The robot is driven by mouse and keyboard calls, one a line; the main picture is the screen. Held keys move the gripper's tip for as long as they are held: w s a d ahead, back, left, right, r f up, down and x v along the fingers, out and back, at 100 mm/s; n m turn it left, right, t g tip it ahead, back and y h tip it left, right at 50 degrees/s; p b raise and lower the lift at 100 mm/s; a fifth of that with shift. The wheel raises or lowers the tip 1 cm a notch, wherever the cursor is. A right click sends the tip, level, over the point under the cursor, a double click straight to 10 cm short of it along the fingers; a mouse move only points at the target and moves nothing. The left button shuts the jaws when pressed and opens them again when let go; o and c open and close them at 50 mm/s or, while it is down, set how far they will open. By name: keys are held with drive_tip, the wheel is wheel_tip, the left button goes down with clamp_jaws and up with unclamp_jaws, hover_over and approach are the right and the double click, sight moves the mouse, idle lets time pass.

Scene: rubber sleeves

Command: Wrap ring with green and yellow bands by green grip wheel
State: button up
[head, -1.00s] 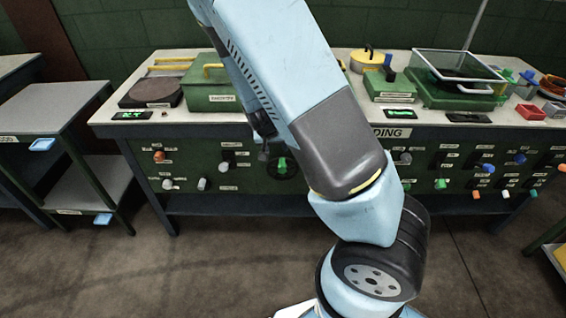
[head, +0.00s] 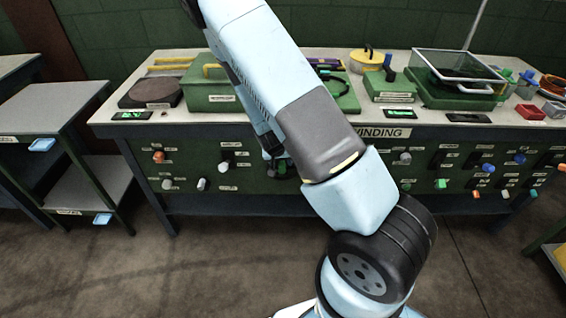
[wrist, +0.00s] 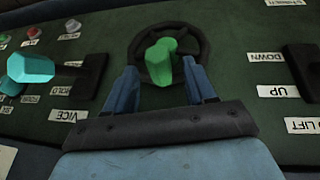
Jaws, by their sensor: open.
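The green grip wheel shows in the wrist view as a dark round rim with a green handle (wrist: 160,62) standing out from the green panel. My gripper (wrist: 160,76) is open, with one blue finger on each side of the green handle. I cannot tell whether either finger touches it. In the head view my gripper (head: 272,148) is at the panel in front of the wheel (head: 283,168), which it mostly hides. No ring with green and yellow bands can be made out. A dark curved piece (head: 333,86) lies on a green fixture, partly behind my arm.
The bench (head: 215,117) carries a green box with a yellow handle (head: 212,91), a dark round plate (head: 150,92), a yellow pot (head: 368,60) and a clear-covered green unit (head: 456,72). Other knobs and black levers line the panel. A grey side table (head: 55,100) stands left.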

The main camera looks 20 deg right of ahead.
drive_tip(key=shift+w+d+f, duration=0.1)
drive_tip(key=shift+w+f, duration=0.05)
drive_tip(key=shift+f, duration=0.3)
drive_tip(key=shift+c, duration=0.4)
clamp_jaws()
